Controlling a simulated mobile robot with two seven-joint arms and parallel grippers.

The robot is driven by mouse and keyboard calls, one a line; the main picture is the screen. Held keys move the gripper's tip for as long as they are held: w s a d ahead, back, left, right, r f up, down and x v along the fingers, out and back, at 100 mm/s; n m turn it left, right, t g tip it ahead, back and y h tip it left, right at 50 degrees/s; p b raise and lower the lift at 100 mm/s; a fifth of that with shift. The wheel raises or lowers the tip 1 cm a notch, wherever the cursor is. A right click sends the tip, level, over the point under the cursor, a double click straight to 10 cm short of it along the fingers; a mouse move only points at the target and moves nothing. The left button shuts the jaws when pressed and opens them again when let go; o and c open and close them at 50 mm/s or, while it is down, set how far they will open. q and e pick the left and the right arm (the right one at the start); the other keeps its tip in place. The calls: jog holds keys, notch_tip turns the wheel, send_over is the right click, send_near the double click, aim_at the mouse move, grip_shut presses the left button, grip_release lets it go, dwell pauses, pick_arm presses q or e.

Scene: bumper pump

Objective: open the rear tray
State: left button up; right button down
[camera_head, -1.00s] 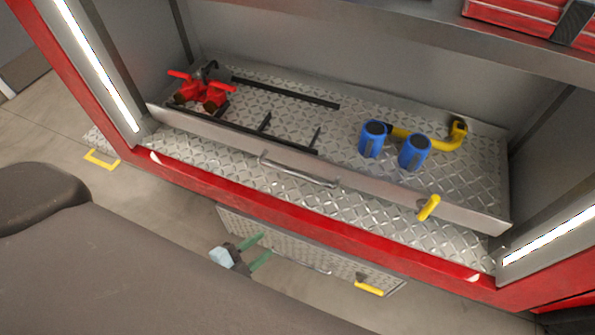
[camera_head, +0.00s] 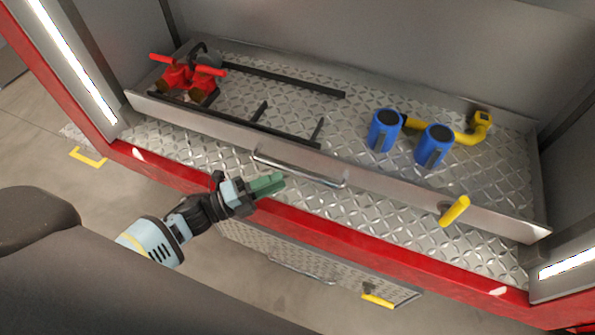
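The tray (camera_head: 400,186) sits inside the red-framed compartment, its metal front wall set back from the red sill. A curved metal bar handle (camera_head: 300,172) is on its front wall, with a yellow latch handle (camera_head: 455,210) towards the right end. My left gripper (camera_head: 268,186) is over the red sill, its green fingers pointing right, just below the left part of the bar handle in the picture. It appears apart from the handle. The fingers overlap in this view, so their opening is not clear. My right gripper is not in view.
The tray holds a red valve fitting (camera_head: 188,76), black bars (camera_head: 285,80), two blue cylinders (camera_head: 383,130) (camera_head: 433,145) and a yellow bent pipe (camera_head: 478,127). Below the sill is a lower panel (camera_head: 330,270) with its own handle and yellow latch (camera_head: 378,300).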

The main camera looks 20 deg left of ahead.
aim_at(298, 171)
pick_arm(q)
jog(key=x, duration=0.6)
jog(key=shift+w+d, duration=0.15)
jog(key=shift+c, duration=0.5)
grip_shut()
